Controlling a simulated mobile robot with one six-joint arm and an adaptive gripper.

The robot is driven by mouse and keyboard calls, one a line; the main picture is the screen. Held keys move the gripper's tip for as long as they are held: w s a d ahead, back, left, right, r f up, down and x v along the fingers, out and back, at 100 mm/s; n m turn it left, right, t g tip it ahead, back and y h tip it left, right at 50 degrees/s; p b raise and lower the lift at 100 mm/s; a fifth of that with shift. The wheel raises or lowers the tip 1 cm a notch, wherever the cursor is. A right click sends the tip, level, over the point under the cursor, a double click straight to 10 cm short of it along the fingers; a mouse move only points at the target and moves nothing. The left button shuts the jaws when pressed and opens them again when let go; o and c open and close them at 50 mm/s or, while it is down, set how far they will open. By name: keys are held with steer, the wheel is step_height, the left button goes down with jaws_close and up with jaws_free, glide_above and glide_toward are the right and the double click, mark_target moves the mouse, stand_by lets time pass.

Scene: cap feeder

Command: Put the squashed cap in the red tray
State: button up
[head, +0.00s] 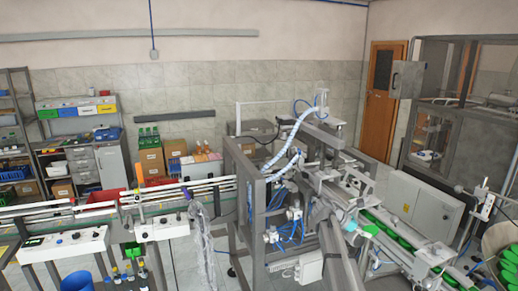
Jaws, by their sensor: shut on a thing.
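A small bright green piece (371,231), which looks like the squashed cap, shows at the end of my gripper (362,229), right of the picture's middle. My gripper is small and partly lost among the machine parts, but it appears shut on this piece, above the near end of the green-filled chute. The cap's exact shape is too small to tell. A red tray-like thing (103,197) shows at the left behind the conveyor rails, partly hidden by them. I cannot tell whether it is the red tray.
A metal-framed machine (244,205) with hoses fills the middle. A chute of green caps (400,235) runs down to the right, beside a grey control box (424,207). A round bin with green caps (508,262) stands at the right edge. A conveyor (60,212) crosses the left.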

step_height(320, 180, down, 16)
steer(key=b, duration=1.5)
steer(key=shift+f, duration=0.25)
steer(key=shift+s, duration=0.3)
